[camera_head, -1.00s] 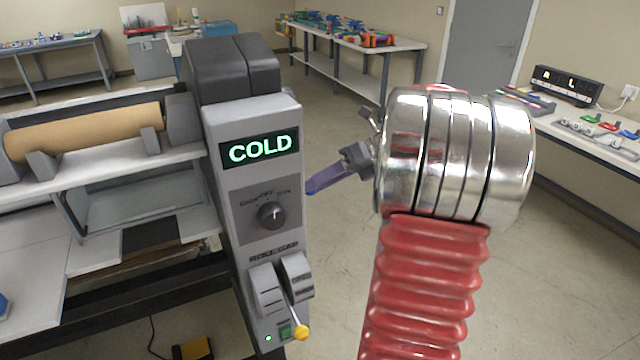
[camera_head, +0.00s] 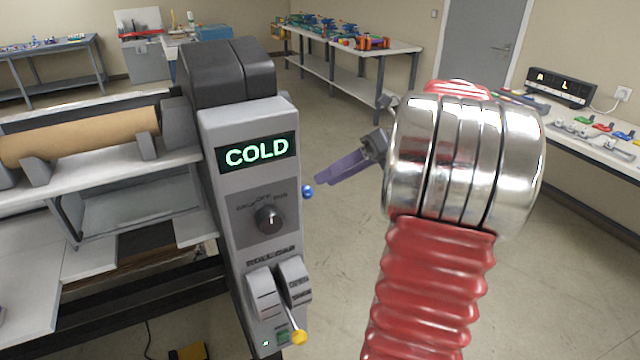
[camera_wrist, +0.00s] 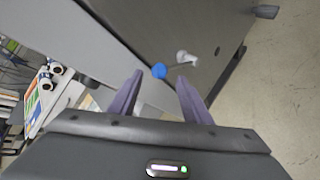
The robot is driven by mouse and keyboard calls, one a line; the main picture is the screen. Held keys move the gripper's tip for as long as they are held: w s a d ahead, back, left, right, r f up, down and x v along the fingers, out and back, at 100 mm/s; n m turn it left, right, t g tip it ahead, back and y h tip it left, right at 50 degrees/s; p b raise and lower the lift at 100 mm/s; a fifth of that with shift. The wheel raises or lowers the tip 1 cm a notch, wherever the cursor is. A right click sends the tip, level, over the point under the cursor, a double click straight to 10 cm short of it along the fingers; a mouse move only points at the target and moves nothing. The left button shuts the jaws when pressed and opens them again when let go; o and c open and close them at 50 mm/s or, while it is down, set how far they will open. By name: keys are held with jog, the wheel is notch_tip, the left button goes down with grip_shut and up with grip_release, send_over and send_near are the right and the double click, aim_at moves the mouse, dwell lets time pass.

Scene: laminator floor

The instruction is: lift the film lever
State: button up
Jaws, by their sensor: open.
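The film lever is a short rod with a blue ball knob (camera_wrist: 159,71) and a pale hub on the machine's side panel in the wrist view. In the head view only its blue knob (camera_head: 307,192) shows, just past the right edge of the grey control column; the rod is hidden. My gripper (camera_wrist: 159,80) is open and empty, with purple fingers. In the wrist view the knob appears between the two fingertips; I cannot tell how far beyond them it is. In the head view the fingers (camera_head: 320,180) point left, slightly right of the knob.
The laminator's control column (camera_head: 222,185) has a COLD display (camera_head: 257,152), a dial (camera_head: 270,218) and a yellow-knobbed lever (camera_head: 299,337) under a ROLL GAP label. A side bench (camera_head: 590,140) stands at the right. Floor between is clear.

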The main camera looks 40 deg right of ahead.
jog(key=v, duration=0.7)
jog(key=shift+s+d+r, duration=0.15)
jog(key=shift+s, duration=0.05)
dwell(0.3)
